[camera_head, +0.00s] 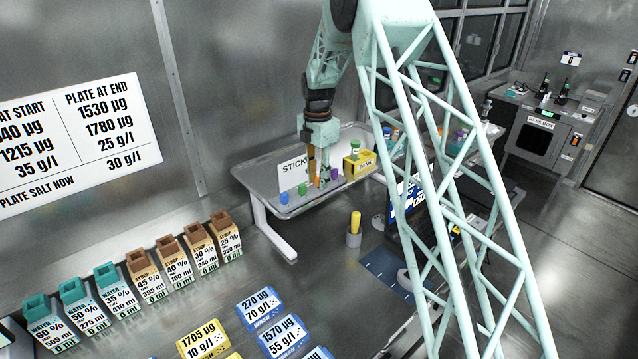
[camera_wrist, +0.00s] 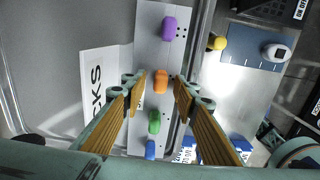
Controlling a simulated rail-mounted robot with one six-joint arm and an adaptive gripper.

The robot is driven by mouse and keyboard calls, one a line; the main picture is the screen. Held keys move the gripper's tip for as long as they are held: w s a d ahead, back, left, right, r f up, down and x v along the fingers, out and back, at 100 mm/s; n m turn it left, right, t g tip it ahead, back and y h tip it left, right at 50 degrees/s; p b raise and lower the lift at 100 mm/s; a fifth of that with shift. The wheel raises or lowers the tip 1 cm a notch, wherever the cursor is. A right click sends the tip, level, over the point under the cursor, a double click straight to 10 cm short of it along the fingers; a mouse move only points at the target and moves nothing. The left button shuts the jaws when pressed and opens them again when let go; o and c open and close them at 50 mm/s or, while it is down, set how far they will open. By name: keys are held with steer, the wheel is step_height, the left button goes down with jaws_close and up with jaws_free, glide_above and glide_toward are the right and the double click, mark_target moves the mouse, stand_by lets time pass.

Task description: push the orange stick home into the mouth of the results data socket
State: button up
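The orange stick (camera_wrist: 160,81) stands in a grey strip holder (camera_wrist: 147,62) between a purple stick (camera_wrist: 168,28) and a green stick (camera_wrist: 154,122). My gripper (camera_wrist: 159,88) is above it with its two brown-padded fingers apart, one on each side of the orange stick, with visible gaps. In the head view my gripper (camera_head: 319,172) points down over the stick row, and the orange stick (camera_head: 318,184) shows small below it. I cannot pick out the results data socket in either view; my arm covers part of the laptop area.
A blue stick (camera_wrist: 150,150) ends the row. A "STICKS" sign (camera_head: 293,175) stands beside it on the grey tray table (camera_head: 252,171). A yellow box (camera_head: 360,165) with a green-capped item is to the right. A laptop (camera_head: 408,197) and a cup with a yellow-handled tool (camera_head: 354,222) are nearby.

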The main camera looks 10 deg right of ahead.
mark_target(318, 177)
steer(key=shift+c, duration=0.8)
steer(key=c, duration=0.7)
steer(key=shift+r, duration=0.1)
steer(key=shift+r, duration=1.7)
steer(key=s+r+b, duration=0.1)
steer(key=s+b, duration=0.1)
steer(key=s, duration=1.4)
steer(key=shift+r, duration=0.2)
steer(key=shift+f, duration=0.1)
